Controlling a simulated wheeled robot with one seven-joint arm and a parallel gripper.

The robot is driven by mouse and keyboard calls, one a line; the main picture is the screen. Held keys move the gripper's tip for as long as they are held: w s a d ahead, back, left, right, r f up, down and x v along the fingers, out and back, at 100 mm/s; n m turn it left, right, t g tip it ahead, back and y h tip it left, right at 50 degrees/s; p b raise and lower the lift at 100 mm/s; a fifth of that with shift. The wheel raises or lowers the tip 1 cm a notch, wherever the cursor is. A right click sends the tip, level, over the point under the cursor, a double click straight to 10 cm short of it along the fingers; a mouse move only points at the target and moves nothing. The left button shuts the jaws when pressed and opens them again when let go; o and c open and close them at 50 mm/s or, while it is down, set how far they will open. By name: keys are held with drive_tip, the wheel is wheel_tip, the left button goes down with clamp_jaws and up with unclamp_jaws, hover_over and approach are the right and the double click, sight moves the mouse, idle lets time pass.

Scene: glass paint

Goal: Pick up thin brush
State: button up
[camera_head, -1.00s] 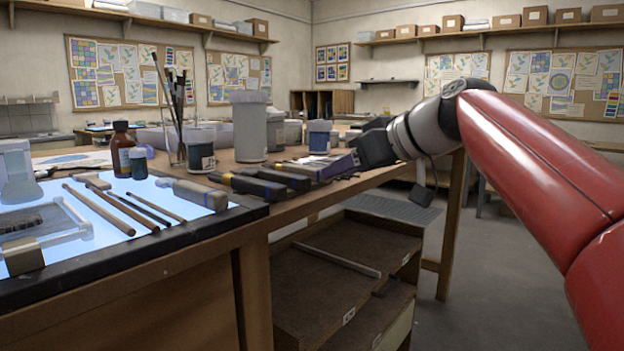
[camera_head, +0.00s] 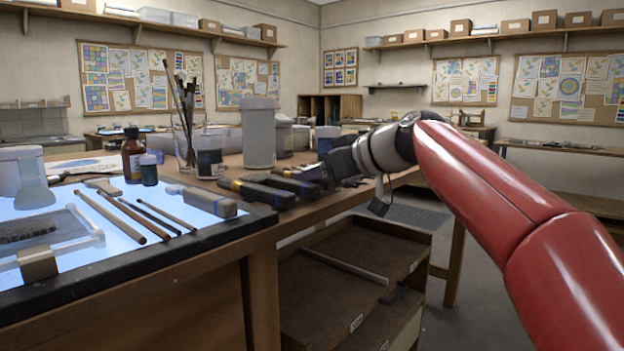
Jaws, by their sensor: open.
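Three slim wooden-handled tools lie side by side on the lit light panel (camera_head: 112,258). The rightmost, shortest and thinnest, looks like the thin brush (camera_head: 166,214). Beside it lie a middle stick (camera_head: 147,220) and a longer, thicker stick (camera_head: 108,216). Their tips are too small to make out. More brushes stand upright in a glass jar (camera_head: 186,148) behind. My gripper (camera_head: 312,175) is open, over the bench's right part, well to the right of the thin brush and apart from it. Its fingers blend with dark tools behind, and no held object shows.
Dark-handled tools (camera_head: 262,190) and a grey-handled tool (camera_head: 206,200) lie between my gripper and the brushes. A brown bottle (camera_head: 133,155), a dark-labelled jar (camera_head: 209,160) and a tall grey container (camera_head: 259,135) stand behind. An open shelf unit (camera_head: 350,270) is below.

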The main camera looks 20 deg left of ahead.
clamp_jaws()
drive_tip(key=shift+r, duration=0.1)
